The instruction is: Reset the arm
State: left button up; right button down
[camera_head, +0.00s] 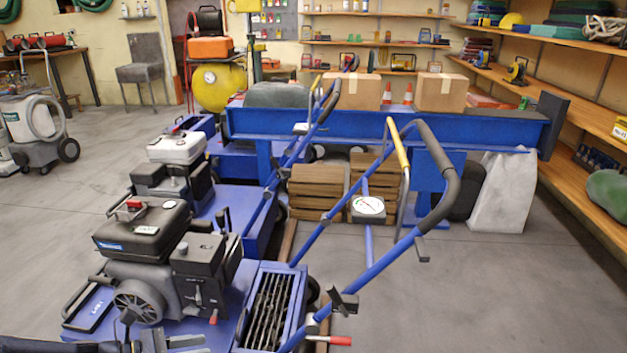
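My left arm comes in low at the left edge, and its dark gripper (172,342) shows at the bottom, in front of the nearest blue aerator (225,318). The picture's lower edge cuts it off, and I cannot tell whether its fingers are apart or hold anything. My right gripper is not in view. The nearest aerator carries a black engine (145,230), a slatted tine box and a long blue handlebar (370,232) with a black grip, rising to the right.
More aerators stand behind in a row, one with a white-topped engine (177,147). A blue bench (390,125) bears cardboard boxes (440,92). Wooden shelves (540,85) line the right wall. A grey-white sack (503,190) stands on the floor. Floor is clear at lower right.

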pick_arm(q)
jog(key=s+d+r+m+y, duration=0.35)
jog(key=s+r+m, duration=0.25)
jog(key=s+m, duration=0.5)
jog(key=s+d+r+m+y, duration=0.2)
jog(key=s+r+m+y, duration=0.4)
jog(key=m, duration=0.8)
notch_tip(320, 180, up, 26)
jog(key=s+g+p, duration=0.1)
jog(key=p, duration=2.5)
jog(key=shift+s+r+h, duration=0.15)
jog(key=shift+r+h, duration=0.1)
jog(key=shift+h, duration=0.1)
